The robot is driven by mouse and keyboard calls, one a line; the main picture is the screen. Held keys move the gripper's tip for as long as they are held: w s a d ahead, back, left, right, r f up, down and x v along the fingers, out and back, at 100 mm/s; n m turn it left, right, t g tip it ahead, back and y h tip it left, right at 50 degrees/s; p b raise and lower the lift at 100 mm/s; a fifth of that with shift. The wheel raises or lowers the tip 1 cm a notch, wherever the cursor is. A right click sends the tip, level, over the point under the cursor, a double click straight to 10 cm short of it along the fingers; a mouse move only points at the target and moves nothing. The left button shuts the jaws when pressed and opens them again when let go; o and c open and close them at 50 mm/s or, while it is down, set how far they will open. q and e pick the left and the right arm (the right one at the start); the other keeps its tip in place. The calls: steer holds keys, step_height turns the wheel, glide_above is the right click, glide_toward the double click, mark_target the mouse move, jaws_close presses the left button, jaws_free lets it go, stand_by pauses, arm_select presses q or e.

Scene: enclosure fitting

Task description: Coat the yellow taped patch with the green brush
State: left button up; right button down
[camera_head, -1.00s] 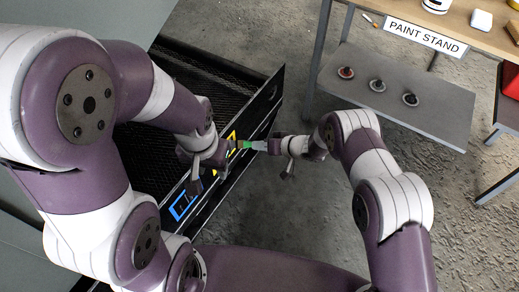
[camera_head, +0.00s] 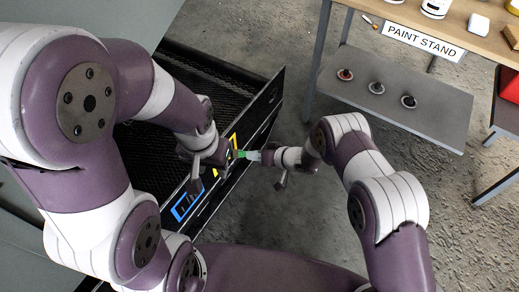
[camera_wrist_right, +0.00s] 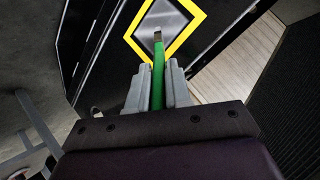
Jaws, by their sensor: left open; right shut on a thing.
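The yellow taped patch (camera_head: 233,142) is on the outer side wall of a black enclosure (camera_head: 262,112). The right wrist view shows its yellow tape border around a bare-looking grey panel (camera_wrist_right: 176,27). My right gripper (camera_head: 262,157) is shut on the green brush (camera_wrist_right: 158,85), which also shows small in the head view (camera_head: 242,154). The brush points at the patch, its tip overlapping the grey panel in the right wrist view; I cannot tell whether it touches.
A blue taped patch (camera_head: 187,203) is on the same wall, nearer me. A paint stand (camera_head: 440,110) at right carries red, grey and black-topped round pots on its lower shelf. Concrete floor (camera_head: 320,225) lies clear between enclosure and stand.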

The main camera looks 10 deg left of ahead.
steer(key=shift+s+a+r, duration=0.15)
steer(key=shift+s+a, duration=0.05)
steer(key=shift+s, duration=0.3)
steer(key=s, duration=0.1)
steer(key=s+a+p, duration=0.1)
steer(key=s, duration=0.1)
steer(key=s+p, duration=0.1)
steer(key=shift+s+a, duration=0.3)
steer(key=shift+d, duration=0.1)
steer(key=d+p, duration=0.1)
steer(key=s+d, duration=0.1)
steer(key=d, duration=0.1)
steer(key=s+d+p, duration=0.1)
steer(key=d, duration=0.1)
steer(key=shift+d+p, duration=0.25)
steer(key=shift+p, duration=0.05)
